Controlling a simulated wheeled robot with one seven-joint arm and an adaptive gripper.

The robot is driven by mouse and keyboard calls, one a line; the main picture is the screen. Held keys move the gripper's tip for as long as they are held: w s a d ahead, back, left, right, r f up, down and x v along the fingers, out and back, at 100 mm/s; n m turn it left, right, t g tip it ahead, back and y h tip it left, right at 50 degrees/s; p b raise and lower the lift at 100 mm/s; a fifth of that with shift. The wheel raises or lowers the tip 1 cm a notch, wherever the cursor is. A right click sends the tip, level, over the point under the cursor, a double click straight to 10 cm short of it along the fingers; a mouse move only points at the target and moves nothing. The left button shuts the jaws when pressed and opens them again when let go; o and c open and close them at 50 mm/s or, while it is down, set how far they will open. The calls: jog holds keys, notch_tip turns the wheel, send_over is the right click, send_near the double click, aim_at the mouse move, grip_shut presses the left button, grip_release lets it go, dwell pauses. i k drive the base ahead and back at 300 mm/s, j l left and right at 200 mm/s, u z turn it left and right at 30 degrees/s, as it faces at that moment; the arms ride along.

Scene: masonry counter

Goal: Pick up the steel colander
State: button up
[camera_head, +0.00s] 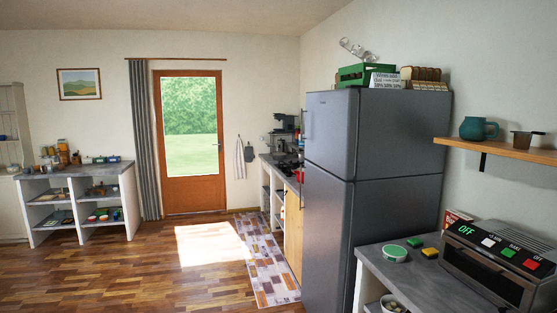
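I cannot make out a steel colander for certain in this view. The masonry counter (107,178) stands far off at the left, with several small items on its top and on its open shelves, too small to tell apart. A second counter (268,158) runs along the wall beyond the fridge and also bears small items, some hidden by the fridge. My gripper is not in view.
A tall grey fridge (375,190) stands right of centre, with a green crate (352,76) on top. A near counter (425,283) at lower right holds a toaster oven (490,268). A patterned rug (268,262) lies before the far counter. The wooden floor (130,275) is clear at left.

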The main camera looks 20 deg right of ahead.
aim_at(277, 157)
jog(key=i+z, duration=0.1)
jog(key=i, duration=6.8)
jog(key=i+z, duration=0.15)
jog(key=i, duration=0.35)
jog(key=i+j+z, duration=0.15)
jog(key=i, duration=0.35)
jog(key=i+z, duration=0.2)
jog(key=i, duration=0.3)
jog(key=i+j+z, duration=0.15)
jog(key=i+j, duration=0.15)
jog(key=i, duration=0.2)
jog(key=i+j+z, duration=1.25)
jog(key=j, duration=0.15)
